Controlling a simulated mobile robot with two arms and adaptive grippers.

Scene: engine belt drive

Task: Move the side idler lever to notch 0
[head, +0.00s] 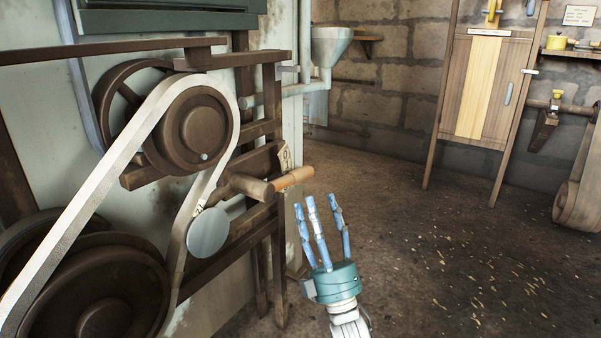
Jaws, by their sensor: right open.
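The side idler lever (293,178) has a light wooden handle that sticks out to the right from a brown hub on the belt frame. A grey idler disc (208,233) sits below and left of it, beside the white belt (95,170). A small yellowish tag (285,157) with a mark is just above the handle; I cannot tell which notch the lever is in. My right gripper (322,205) is open and empty, its fingers pointing up, just right of and below the handle, apart from it. My left gripper is not in view.
Brown pulleys (195,128) and a wooden frame (272,100) fill the left side. A pale funnel (328,48) stands behind. A wooden cabinet (480,90) is at the back right. The floor (430,250) to the right is open, with scattered chips.

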